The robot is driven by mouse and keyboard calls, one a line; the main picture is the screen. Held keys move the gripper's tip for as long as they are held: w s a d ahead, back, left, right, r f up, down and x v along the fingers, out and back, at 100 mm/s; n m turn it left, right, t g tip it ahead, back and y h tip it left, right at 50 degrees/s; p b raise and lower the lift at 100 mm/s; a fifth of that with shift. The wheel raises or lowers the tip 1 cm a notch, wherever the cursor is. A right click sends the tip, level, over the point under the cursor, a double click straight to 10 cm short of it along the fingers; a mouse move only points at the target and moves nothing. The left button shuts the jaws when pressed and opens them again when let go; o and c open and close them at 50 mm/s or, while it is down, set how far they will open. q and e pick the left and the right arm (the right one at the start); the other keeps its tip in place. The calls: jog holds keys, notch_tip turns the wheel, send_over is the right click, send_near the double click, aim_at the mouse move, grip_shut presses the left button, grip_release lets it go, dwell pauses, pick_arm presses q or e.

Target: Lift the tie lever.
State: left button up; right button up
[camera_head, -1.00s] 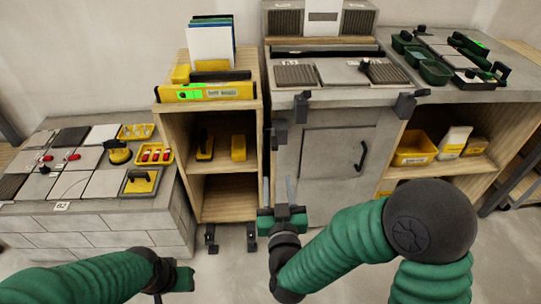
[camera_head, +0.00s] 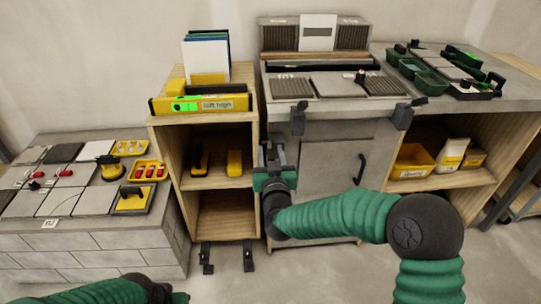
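I cannot single out the tie lever with certainty. A dark fitting sits at the left edge of the grey bench (camera_head: 335,133), beside the wooden cart (camera_head: 226,118), and my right gripper now covers that spot. My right gripper (camera_head: 272,152) points upward there, in front of the gap between cart and bench. Dark grey parts overlap at its fingertips, so I cannot tell whether it touches or holds the fitting. My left gripper (camera_head: 180,298) is low at the bottom edge, mostly cut off, away from everything.
Dark brackets (camera_head: 298,118) (camera_head: 403,116) hang on the bench's front edge. A grey door with a black handle (camera_head: 360,170) is below. A yellow level (camera_head: 200,104) lies on the cart. A tiled block (camera_head: 100,238) stands at the left. Open floor lies in front.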

grip_shut()
dwell(1.4)
